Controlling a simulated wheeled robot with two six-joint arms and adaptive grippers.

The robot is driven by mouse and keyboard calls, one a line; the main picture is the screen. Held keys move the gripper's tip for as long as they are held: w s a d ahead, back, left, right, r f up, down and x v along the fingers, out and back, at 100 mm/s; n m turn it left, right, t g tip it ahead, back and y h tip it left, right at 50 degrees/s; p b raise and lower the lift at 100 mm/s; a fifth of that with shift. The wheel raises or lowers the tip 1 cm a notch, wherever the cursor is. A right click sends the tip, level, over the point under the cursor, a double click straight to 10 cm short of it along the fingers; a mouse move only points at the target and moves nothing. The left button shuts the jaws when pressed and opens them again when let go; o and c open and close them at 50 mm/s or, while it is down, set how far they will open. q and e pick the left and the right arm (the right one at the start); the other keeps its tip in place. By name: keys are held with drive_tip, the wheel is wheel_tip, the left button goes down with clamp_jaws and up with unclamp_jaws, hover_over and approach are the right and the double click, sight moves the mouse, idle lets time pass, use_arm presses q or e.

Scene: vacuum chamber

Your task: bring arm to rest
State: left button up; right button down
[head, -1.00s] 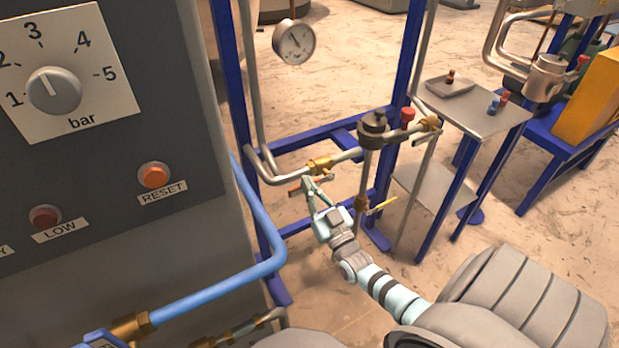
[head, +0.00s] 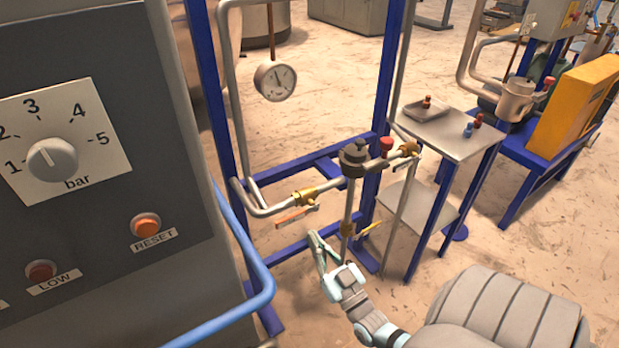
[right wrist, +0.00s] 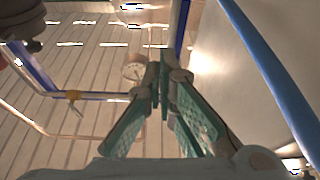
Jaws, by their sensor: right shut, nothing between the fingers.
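My right gripper (head: 316,238) is in the head view, below and a little right of the orange-handled valve (head: 297,216) on the pipe stand. Its fingers are closed together with nothing between them, and a gap shows between them and the orange handle. In the right wrist view the green fingers (right wrist: 163,80) meet at their tips, empty. My right arm reaches in from the lower right of the head view. My left gripper is in neither view.
The blue pipe stand (head: 212,110) carries a gauge (head: 274,81) and a yellow-handled valve (head: 370,229) close to my right gripper. A control panel (head: 90,150) and blue pipe (head: 255,290) stand left. A small table (head: 455,135) stands right.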

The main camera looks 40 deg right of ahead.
idle(0.5)
drive_tip(key=s+f+g+y, duration=0.1)
drive_tip(key=s+f+g, duration=0.25)
drive_tip(key=f, duration=0.55)
drive_tip(key=s+a+f+n+g, duration=0.15)
drive_tip(key=f+g, duration=0.25)
drive_tip(key=f, duration=0.4)
drive_tip(key=s+d+f+g+y, duration=0.1)
drive_tip(key=s+f+g, duration=0.2)
drive_tip(key=f, duration=0.6)
drive_tip(key=s+a+f+g, duration=0.2)
drive_tip(key=s+f+g, duration=0.1)
drive_tip(key=s, duration=0.5)
drive_tip(key=s+a+f+g, duration=0.3)
drive_tip(key=s+f, duration=0.3)
drive_tip(key=s, duration=0.3)
drive_tip(key=s+a+f+g, duration=0.3)
drive_tip(key=s+f+g, duration=0.1)
drive_tip(key=s, duration=0.4)
drive_tip(key=shift+s+f+y, duration=0.2)
drive_tip(key=shift+f+y, duration=0.1)
drive_tip(key=shift+f, duration=0.35)
